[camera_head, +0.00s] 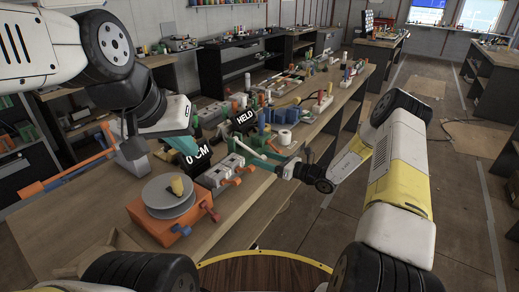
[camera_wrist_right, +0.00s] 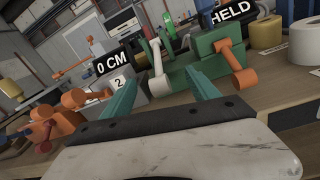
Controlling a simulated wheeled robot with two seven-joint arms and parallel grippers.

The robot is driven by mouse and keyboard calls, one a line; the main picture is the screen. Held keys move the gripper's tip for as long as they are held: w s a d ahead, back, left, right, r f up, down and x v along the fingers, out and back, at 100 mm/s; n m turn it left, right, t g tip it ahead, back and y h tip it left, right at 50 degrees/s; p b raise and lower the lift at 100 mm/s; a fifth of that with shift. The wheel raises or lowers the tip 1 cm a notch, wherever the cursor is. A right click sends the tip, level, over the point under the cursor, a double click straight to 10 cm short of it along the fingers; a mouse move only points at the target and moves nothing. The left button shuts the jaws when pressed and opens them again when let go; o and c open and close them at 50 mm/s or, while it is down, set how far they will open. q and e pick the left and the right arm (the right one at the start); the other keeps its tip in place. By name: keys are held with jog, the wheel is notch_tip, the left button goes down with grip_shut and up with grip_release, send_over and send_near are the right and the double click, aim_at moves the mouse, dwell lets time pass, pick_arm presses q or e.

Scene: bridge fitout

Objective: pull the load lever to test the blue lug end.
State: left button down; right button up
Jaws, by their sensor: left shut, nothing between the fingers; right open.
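A green test fixture (camera_wrist_right: 195,72) stands on the bench under a black "HELD" sign (camera_wrist_right: 229,12). An orange-ended lever (camera_wrist_right: 235,65) sits on its right side. In the head view, my right gripper (camera_head: 268,158) is at the bench edge. My left gripper (camera_head: 187,146) is shut and empty, above the bench near the "0 CM" sign (camera_head: 198,158). I cannot make out the blue lug end for certain.
An orange base with a grey turntable (camera_head: 168,196) stands at the near bench end. Grey boxes with orange levers (camera_head: 220,172) stand between it and the fixture. A white roll (camera_head: 284,137) and several small parts crowd the bench farther back. The floor to the right is open.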

aim_at(249, 149)
jog(key=shift+x, duration=1.4)
grip_shut()
